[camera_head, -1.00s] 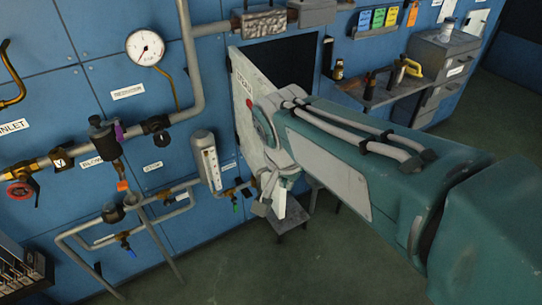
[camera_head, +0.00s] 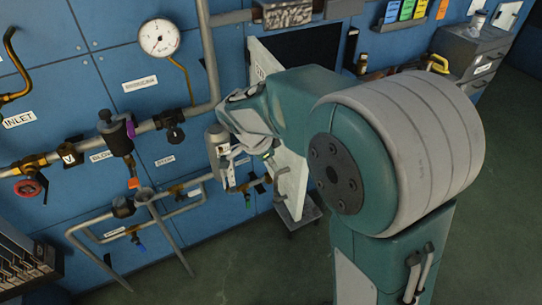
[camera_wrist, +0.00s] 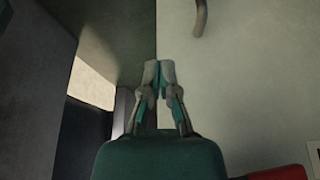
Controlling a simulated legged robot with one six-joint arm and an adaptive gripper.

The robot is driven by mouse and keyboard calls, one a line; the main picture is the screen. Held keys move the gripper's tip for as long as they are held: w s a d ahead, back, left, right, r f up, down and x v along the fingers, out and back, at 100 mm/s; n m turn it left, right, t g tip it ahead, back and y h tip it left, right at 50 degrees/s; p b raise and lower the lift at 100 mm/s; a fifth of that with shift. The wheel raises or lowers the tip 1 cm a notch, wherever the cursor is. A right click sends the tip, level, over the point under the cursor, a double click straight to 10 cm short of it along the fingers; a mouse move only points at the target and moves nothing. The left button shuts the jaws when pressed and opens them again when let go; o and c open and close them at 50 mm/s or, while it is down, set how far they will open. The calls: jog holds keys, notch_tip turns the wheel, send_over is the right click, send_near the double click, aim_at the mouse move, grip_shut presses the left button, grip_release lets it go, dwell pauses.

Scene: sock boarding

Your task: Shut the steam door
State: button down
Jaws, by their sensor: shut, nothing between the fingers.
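The steam door (camera_head: 292,185) is a pale panel standing open, swung out from the blue wall, seen nearly edge-on in the head view. The dark opening (camera_head: 308,45) shows behind it, and my arm covers much of the door. In the wrist view a broad pale panel (camera_wrist: 245,90), which looks like the door, fills the right side, with a curved handle (camera_wrist: 201,18) at the top. My gripper (camera_wrist: 158,72) is shut and empty, its fingertips in front of the panel's left edge. I cannot tell whether they touch it. In the head view the fingers are hard to make out.
Pipes and valves (camera_head: 115,140) and a round gauge (camera_head: 160,38) crowd the wall left of the door. A small step (camera_head: 303,216) stands below the door. A grey cabinet (camera_head: 470,50) is at the far right. The front floor is clear.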

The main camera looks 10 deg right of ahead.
aim_at(299, 179)
jog(key=shift+w+d+f, duration=0.2)
jog(key=shift+d+f, duration=0.55)
jog(key=shift+d, duration=0.2)
jog(key=shift+w+d+f, duration=0.2)
jog(key=shift+d+f, duration=0.6)
jog(key=shift+d, duration=0.15)
jog(key=shift+w+d+f, duration=0.2)
jog(key=shift+d+f, duration=0.55)
jog(key=shift+d, duration=0.2)
